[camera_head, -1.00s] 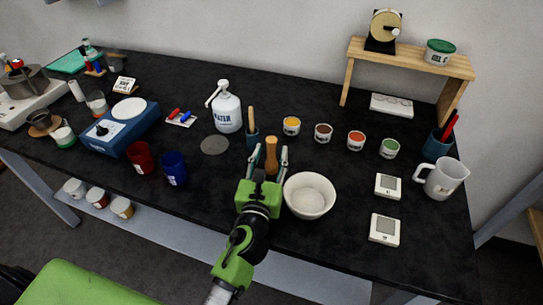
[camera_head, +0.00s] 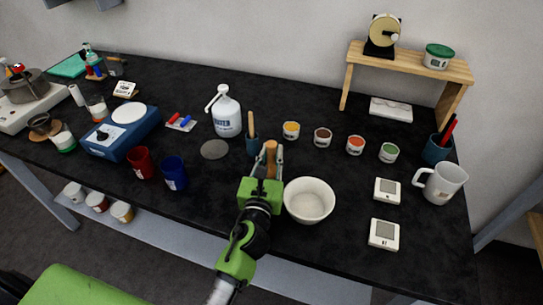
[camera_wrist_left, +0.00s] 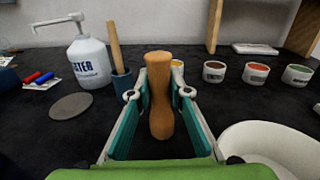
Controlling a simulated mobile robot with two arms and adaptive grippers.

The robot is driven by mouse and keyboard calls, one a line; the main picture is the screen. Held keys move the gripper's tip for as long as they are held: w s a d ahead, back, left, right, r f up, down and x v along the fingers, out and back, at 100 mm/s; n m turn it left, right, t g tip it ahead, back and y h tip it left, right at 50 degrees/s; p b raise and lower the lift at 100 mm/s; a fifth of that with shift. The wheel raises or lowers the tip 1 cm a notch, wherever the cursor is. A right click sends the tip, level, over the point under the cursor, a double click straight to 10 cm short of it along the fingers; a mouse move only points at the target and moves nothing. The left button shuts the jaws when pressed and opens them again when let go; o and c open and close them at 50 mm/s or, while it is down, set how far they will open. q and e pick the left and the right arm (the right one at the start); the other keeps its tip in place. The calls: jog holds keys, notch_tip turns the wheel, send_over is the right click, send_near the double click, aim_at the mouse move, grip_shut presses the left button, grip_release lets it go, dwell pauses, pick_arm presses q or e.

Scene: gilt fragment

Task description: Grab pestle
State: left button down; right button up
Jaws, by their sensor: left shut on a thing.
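The pestle (camera_head: 270,155) is a light brown wooden piece standing upright just left of the white bowl (camera_head: 309,201). It also shows in the left wrist view (camera_wrist_left: 160,95), between the two fingers of my left gripper (camera_wrist_left: 160,97). In the head view my left gripper (camera_head: 268,163) comes in from the front and is shut on the pestle. The pestle's lower end is hidden in the head view. The bowl looks empty and shows at the right in the left wrist view (camera_wrist_left: 275,148). My right gripper is not in view.
A blue holder (camera_head: 253,145) with a wooden handle stands close behind the pestle. A white water bottle (camera_head: 226,113) stands left of it. Several small paint pots, such as the yellow one (camera_head: 291,131), line up behind the bowl. A blue cup (camera_head: 174,174) stands to the left.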

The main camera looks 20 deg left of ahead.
aim_at(271, 145)
pick_arm(q)
jog(key=r, duration=0.1)
jog(key=r+p, duration=0.1)
jog(key=r, duration=0.1)
jog(key=r+p, duration=0.1)
jog(key=shift+s+r, duration=0.15)
jog(key=shift+s, duration=0.2)
jog(key=s+d+r, duration=0.1)
jog(key=s+r, duration=0.7)
jog(key=s, duration=0.5)
jog(key=shift+d+r, duration=0.25)
jog(key=shift+r, duration=0.05)
jog(key=shift+s, duration=0.1)
